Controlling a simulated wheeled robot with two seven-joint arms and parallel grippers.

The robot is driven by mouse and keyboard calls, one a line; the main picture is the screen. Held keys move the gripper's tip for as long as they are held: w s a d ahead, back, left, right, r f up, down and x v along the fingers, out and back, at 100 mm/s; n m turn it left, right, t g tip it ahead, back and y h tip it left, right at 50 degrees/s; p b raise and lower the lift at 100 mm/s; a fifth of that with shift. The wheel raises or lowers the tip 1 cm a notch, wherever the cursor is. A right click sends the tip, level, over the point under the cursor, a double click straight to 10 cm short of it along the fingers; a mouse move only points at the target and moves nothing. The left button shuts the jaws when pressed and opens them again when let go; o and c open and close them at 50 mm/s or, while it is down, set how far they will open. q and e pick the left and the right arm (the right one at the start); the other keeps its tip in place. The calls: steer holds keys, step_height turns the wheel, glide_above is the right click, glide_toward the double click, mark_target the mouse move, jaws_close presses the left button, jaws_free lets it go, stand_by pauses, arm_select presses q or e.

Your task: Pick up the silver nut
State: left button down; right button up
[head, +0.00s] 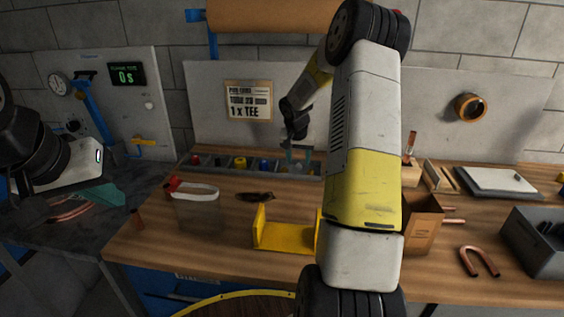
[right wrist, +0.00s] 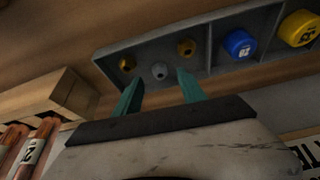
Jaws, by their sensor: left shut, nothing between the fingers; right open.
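The silver nut (right wrist: 159,70) lies in a compartment of the grey parts tray (right wrist: 135,52), between two brass-coloured fittings (right wrist: 187,47) in the right wrist view. My right gripper (right wrist: 159,77) is open, its two teal fingertips on either side of the nut in that view. Whether they touch it or hover above it I cannot tell. In the head view my right gripper (head: 299,153) reaches down at the right end of the tray (head: 225,169), and I cannot make out the nut there. My left gripper (head: 98,196) is shut and empty over the dark side counter at the left.
A blue cap (right wrist: 239,44) and a yellow cap (right wrist: 298,29) sit in neighbouring compartments. A wooden block (right wrist: 55,95) stands close beside the tray. A yellow bracket (head: 285,237), a clear bin (head: 197,210) and a copper U-bend (head: 479,262) are on the bench.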

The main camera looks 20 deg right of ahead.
mark_target(299, 167)
steer(key=shift+x, duration=1.4)
jaws_close()
steer(key=shift+r, duration=0.1)
